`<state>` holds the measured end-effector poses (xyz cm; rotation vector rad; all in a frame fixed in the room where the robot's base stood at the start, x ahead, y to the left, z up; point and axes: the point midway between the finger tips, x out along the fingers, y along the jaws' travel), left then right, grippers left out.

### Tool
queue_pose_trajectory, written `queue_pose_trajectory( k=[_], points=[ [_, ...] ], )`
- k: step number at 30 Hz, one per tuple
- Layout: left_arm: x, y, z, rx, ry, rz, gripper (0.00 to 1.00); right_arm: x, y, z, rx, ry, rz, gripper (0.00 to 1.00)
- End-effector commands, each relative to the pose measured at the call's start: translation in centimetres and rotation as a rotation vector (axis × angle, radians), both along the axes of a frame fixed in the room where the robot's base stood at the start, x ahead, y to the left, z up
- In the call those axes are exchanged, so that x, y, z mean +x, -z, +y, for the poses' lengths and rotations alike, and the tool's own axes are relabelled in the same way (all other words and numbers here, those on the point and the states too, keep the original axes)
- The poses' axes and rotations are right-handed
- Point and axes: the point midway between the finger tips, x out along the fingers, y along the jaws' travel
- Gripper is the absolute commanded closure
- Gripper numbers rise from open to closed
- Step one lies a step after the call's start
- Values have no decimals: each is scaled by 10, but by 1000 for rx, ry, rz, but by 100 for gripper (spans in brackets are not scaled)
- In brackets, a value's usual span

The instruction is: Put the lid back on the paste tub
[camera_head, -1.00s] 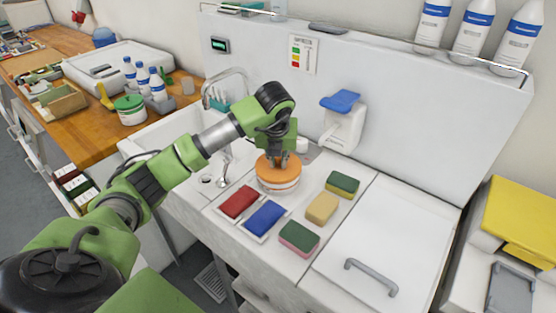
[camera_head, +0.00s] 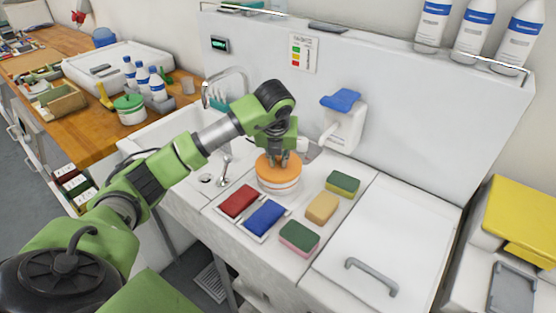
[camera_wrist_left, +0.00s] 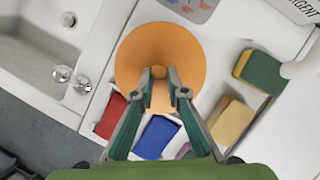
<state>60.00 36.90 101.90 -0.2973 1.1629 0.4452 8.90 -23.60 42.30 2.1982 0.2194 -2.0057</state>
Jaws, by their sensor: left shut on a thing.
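The paste tub (camera_head: 278,188) is white with an orange band and stands on the white counter beside the sink. The orange lid (camera_head: 265,172) is on top of it, looking level and in line with the tub. Whether it is fully seated I cannot tell. In the left wrist view the lid (camera_wrist_left: 190,60) is a wide orange disc that hides the tub below. My left gripper (camera_head: 278,160) points down from above, its fingers closed on the small knob at the lid's middle; the fingers also show in the wrist view (camera_wrist_left: 160,88). My right gripper is not in view.
Red (camera_head: 239,202) and blue (camera_head: 264,217) pads lie in front of the tub. Several sponges (camera_head: 321,208) lie to its right. The sink (camera_head: 165,136) and tap are to the left. A green-lidded tub (camera_head: 130,110) stands on the wooden bench.

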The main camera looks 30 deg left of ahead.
Motion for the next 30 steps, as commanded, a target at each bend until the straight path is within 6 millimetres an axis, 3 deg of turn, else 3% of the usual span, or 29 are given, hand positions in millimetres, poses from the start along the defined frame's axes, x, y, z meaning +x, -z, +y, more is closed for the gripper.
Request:
queue_pose_trajectory(
  k=[30],
  points=[
    [0,3,0,0,0,0,100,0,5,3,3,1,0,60]
  ],
)
